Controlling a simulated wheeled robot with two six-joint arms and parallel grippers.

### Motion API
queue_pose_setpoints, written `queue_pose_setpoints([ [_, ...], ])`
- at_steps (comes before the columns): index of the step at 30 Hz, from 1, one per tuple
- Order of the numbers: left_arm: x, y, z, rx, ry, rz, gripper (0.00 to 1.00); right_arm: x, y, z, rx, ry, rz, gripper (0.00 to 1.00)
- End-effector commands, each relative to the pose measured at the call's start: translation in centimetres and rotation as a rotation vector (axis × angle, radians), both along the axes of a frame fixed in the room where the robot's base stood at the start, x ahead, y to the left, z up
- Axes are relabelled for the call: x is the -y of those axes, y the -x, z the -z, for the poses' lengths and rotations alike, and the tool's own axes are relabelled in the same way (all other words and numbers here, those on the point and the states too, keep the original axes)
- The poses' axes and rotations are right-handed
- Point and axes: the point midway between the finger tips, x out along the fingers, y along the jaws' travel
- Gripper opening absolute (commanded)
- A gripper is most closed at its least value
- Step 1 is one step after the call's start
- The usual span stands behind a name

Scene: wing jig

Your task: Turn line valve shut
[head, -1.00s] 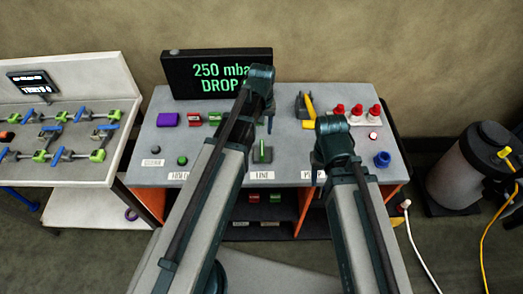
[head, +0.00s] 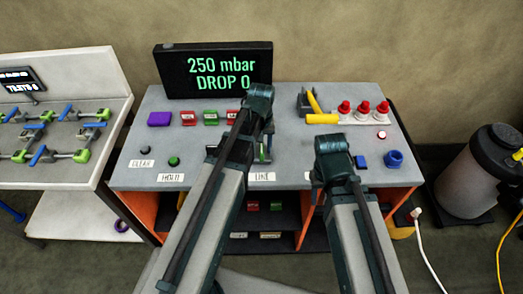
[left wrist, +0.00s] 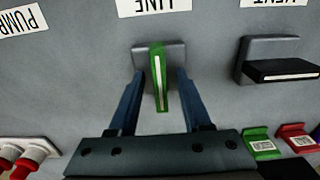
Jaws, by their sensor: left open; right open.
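The line valve has a green handle (left wrist: 157,80) on a grey block (left wrist: 175,52), below the upside-down LINE label (left wrist: 165,4) in the left wrist view. In the head view a sliver of the green handle (head: 263,151) shows beside my left arm. My left gripper (left wrist: 160,98) is open, its two blue fingers on either side of the handle with a gap at each side. My right gripper (head: 316,188) is over the panel's front right part; its arm hides much of it, and it holds nothing that I can see.
A black-handled vent valve (left wrist: 285,70) sits beside the line valve. Red-capped knobs (head: 364,109), a yellow lever (head: 322,118) and a blue knob (head: 394,159) stand at the right. The display (head: 215,70) at the back reads 250 mbar, DROP 0.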

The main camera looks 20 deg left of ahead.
Motion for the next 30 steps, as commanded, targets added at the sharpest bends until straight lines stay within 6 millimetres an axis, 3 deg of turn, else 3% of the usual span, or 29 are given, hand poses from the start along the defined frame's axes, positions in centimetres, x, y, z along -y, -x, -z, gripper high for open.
queue_pose_setpoints([
  [6,0.00,0.00,-0.06,0.000,0.000,0.000,0.47,0.00,0.00,-0.06,0.000,0.000,0.000,0.50],
  [14,0.00,0.00,-0.06,0.000,0.000,0.000,0.00,0.00,0.00,-0.06,0.000,0.000,0.000,0.50],
  [30,0.00,0.01,-0.05,0.000,0.000,0.063,0.00,0.00,0.00,-0.05,0.000,0.000,0.000,0.50],
])
